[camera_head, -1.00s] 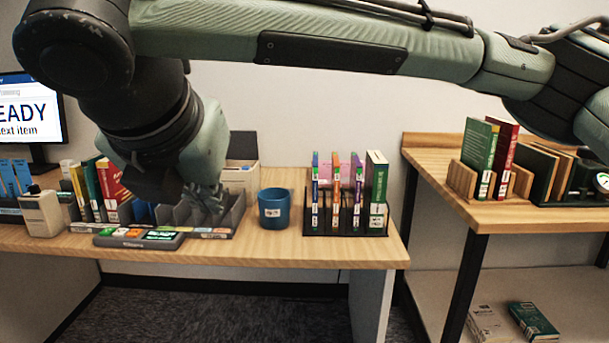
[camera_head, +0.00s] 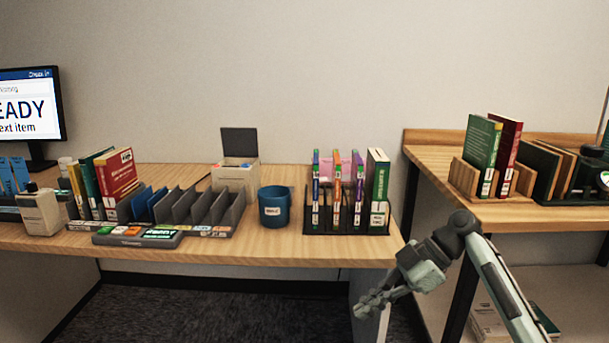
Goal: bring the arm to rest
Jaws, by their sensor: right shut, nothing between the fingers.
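My right gripper (camera_head: 368,304) is shut and empty. It hangs low in front of the table's right front corner, below the tabletop, pointing down and left. My right forearm comes in from the lower right. My left gripper is not in view.
The wooden table (camera_head: 300,246) holds a grey slotted sorter (camera_head: 208,208), a blue cup (camera_head: 274,207), a black rack of books (camera_head: 346,222) and a label device (camera_head: 138,238). A second table (camera_head: 500,215) with books stands at the right. The air above both tables is clear.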

